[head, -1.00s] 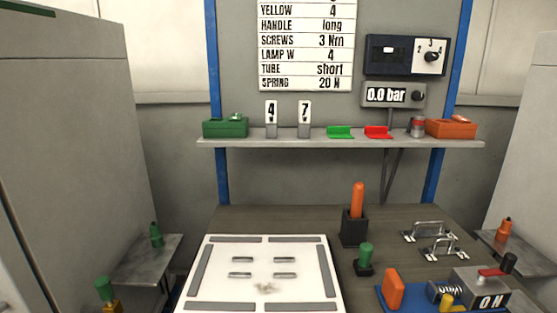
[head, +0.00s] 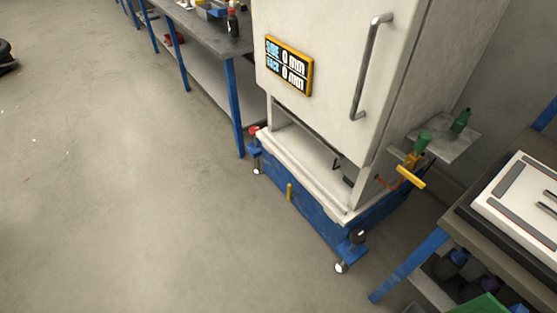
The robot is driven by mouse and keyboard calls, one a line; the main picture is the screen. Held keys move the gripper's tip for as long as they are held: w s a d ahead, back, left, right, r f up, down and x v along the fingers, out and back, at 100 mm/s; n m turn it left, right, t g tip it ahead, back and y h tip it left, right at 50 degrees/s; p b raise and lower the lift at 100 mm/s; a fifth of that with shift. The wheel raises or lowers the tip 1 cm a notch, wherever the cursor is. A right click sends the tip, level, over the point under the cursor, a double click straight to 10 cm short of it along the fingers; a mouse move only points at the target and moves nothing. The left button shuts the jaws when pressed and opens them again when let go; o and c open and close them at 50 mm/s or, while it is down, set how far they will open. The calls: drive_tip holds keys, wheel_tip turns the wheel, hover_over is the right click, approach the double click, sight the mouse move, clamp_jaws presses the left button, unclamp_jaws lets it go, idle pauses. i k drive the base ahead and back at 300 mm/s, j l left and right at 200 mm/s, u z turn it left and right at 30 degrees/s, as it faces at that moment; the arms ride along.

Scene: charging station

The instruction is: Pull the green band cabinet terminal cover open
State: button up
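A pale grey cabinet (head: 335,50) stands right of centre in the head view, with its top out of frame. No green band shows on the part in view. A long vertical metal handle (head: 371,68) is on its front. Below the front panel is a recessed opening (head: 310,150) with a dark hook-like part inside; I cannot tell whether any of this is the terminal cover. The cabinet sits on a blue wheeled base (head: 315,215). My gripper is not in view.
A side shelf (head: 445,141) with green-capped items and a yellow handle (head: 411,178) juts from the cabinet's right. A workbench with a white board (head: 525,200) is at the right edge. Another blue-legged bench (head: 205,30) stands behind left.

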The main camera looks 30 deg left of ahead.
sight(349, 169)
drive_tip(key=u, duration=0.4)
drive_tip(key=i+j, duration=0.25)
drive_tip(key=i, duration=0.25)
drive_tip(key=i+j+z, duration=0.1)
drive_tip(key=i+j, duration=0.15)
drive_tip(key=i, duration=0.3)
drive_tip(key=i+j, duration=0.3)
drive_tip(key=i, duration=0.2)
drive_tip(key=l+z, duration=0.05)
